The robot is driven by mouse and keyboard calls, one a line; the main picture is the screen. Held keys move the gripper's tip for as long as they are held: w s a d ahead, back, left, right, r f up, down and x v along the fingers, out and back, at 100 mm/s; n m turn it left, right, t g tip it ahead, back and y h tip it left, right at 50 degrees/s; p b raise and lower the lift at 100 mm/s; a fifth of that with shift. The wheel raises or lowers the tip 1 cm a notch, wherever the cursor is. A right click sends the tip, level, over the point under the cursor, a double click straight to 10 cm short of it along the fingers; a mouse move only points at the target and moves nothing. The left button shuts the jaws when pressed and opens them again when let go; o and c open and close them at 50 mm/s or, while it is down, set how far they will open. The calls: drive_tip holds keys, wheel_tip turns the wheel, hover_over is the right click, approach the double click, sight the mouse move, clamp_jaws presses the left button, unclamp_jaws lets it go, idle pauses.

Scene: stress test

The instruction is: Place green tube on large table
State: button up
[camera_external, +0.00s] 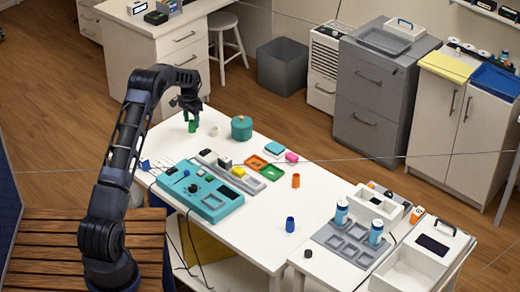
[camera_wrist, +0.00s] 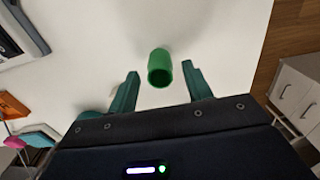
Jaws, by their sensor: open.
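The green tube (camera_external: 192,127) stands upright near the far left edge of the large white table (camera_external: 262,218). In the wrist view the tube (camera_wrist: 160,68) shows its open round end, with white tabletop (camera_wrist: 225,30) around it. My gripper (camera_external: 190,112) points down just above the tube. In the wrist view my gripper (camera_wrist: 160,72) is open, one finger to each side of the tube, with a gap on both sides. I cannot tell how far the fingertips reach down beside it.
A teal lidded pot (camera_external: 241,128) and a small white cup (camera_external: 214,131) stand right of the tube. A teal device (camera_external: 201,192), an orange cup (camera_external: 296,181) and a blue cup (camera_external: 290,225) are nearer. The table's middle front has bare space.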

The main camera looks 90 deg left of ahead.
wheel_tip(320, 180, up, 10)
drive_tip(key=shift+r, duration=0.2)
